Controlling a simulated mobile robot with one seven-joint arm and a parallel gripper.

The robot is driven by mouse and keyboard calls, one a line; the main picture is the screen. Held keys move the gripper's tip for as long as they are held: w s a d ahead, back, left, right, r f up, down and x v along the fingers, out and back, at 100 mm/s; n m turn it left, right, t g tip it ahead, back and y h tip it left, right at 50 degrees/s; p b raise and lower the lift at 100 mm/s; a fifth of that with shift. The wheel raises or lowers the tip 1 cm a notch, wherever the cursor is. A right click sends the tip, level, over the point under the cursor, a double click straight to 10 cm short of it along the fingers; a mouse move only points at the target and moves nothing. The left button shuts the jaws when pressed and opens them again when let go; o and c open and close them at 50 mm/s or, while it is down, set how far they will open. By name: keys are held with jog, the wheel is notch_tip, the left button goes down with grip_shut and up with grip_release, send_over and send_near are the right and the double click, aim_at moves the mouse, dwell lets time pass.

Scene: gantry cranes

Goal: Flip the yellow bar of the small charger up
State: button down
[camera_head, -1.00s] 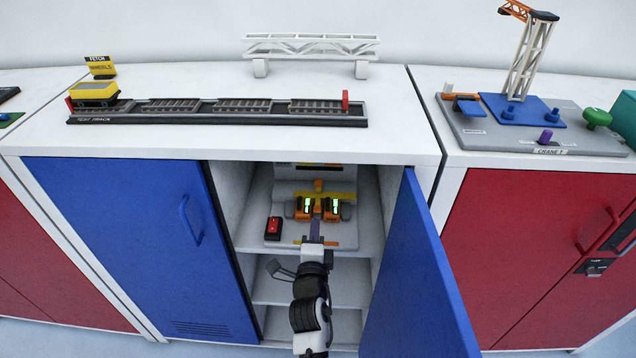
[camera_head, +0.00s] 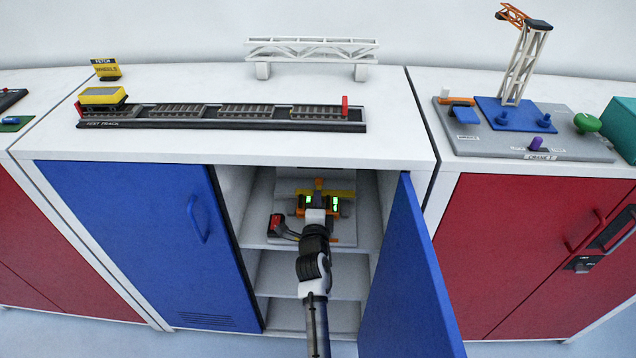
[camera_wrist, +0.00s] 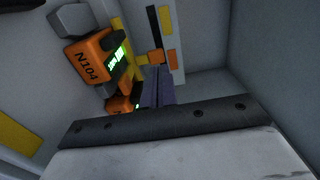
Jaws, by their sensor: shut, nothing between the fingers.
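The small charger stands on the upper shelf inside the open cabinet, with orange batteries (camera_head: 305,203) showing green lit displays. Its yellow bar (camera_head: 345,193) runs across the top, behind the batteries, with an orange piece at its middle. In the wrist view, a battery marked N104 (camera_wrist: 88,66) is at upper left, and a yellow strip that looks like the bar (camera_wrist: 122,38) runs beside it. My gripper (camera_wrist: 157,78) is shut and empty, its fingertips near an orange block; I cannot tell if they touch. In the head view my gripper body (camera_head: 316,215) hides the fingertips and the charger's lower middle.
The open blue door (camera_head: 410,275) stands right of my arm, and the closed blue door (camera_head: 120,240) is at left. Cabinet walls are close on both sides. A lower shelf (camera_head: 275,273) looks empty.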

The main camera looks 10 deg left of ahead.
aim_at(319, 181)
jog(key=shift+p+x, duration=0.9)
jog(key=shift+x, duration=1.25)
